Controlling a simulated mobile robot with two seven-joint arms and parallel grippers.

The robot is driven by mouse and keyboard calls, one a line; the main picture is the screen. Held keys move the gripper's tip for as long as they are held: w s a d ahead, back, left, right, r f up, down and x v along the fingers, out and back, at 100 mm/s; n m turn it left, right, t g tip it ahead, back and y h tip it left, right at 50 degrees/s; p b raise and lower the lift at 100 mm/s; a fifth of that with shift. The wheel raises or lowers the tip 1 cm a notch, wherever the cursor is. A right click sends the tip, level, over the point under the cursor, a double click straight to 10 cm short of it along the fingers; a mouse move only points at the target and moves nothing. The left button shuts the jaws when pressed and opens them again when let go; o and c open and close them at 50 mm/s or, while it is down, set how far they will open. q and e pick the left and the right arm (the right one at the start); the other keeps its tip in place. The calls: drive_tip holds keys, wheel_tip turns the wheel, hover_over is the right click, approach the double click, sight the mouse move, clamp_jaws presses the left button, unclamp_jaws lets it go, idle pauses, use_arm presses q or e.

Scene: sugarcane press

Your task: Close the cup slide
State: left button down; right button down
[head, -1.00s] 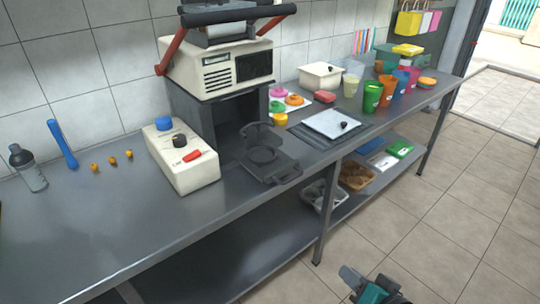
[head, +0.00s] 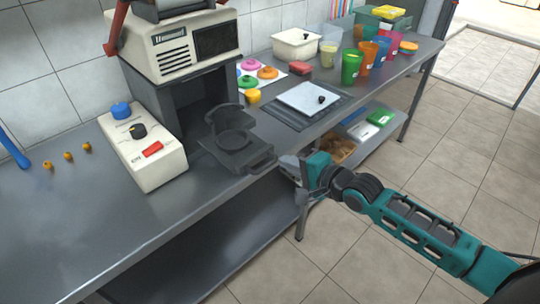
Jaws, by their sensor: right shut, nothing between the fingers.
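The cup slide (head: 246,158) is a dark grey tray with a round cup holder (head: 232,137) on it and a handle at its front right. It sticks out from the opening below the white press (head: 178,45), over the counter's front part. My right gripper (head: 287,163) is shut and empty, just right of the slide's handle by the counter's front edge. A small gap or light contact between them cannot be told apart. My left gripper is not in view.
A white control box (head: 150,160) with blue, black and red controls stands left of the slide. A white board (head: 308,97) on a dark mat and several colored cups (head: 350,67) are to the right. The counter's front left (head: 110,235) is bare.

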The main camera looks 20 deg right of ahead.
sight(262, 152)
drive_tip(key=b+x, duration=0.1)
drive_tip(key=x, duration=0.5)
drive_tip(key=shift+w+a+f, duration=0.1)
drive_tip(key=shift+w+f, duration=0.1)
drive_tip(key=shift+w, duration=0.15)
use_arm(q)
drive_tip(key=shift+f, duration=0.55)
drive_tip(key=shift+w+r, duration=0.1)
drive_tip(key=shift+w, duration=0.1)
